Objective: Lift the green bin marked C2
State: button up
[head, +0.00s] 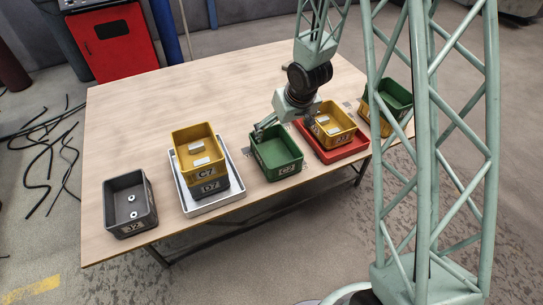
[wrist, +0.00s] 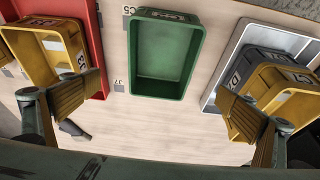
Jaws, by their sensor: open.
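The green bin marked C2 (head: 276,154) stands on the table between the white tray and the red tray, and looks empty. In the wrist view the green bin (wrist: 165,55) is upright in the upper middle, with its label partly seen on the far rim. My gripper (wrist: 155,100) is open and empty, its two fingers wide apart below and to either side of the bin in the picture. In the head view my gripper (head: 283,122) is at the bin's back edge; whether it touches cannot be told.
A white tray (head: 240,200) holds yellow bin C7 (head: 190,138) on grey bin D7 (head: 208,190). A red tray (head: 340,155) holds a yellow bin (head: 337,138). Grey bin J2 (head: 122,222) stands left. Another green bin (head: 395,95) sits on a yellow one at right. The table's back left is clear.

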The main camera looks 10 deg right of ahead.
jog(key=b+x, duration=0.2)
jog(key=x, duration=0.6)
jog(key=shift+f, duration=0.35)
dwell(0.4)
jog(key=shift+b+x, duration=0.55)
jog(key=shift+x, duration=2.05)
jog(key=shift+s+a, duration=0.1)
jog(key=shift+c, duration=0.5)
jog(key=c, duration=1)
jog(key=shift+o, duration=0.2)
jog(key=shift+r, duration=0.15)
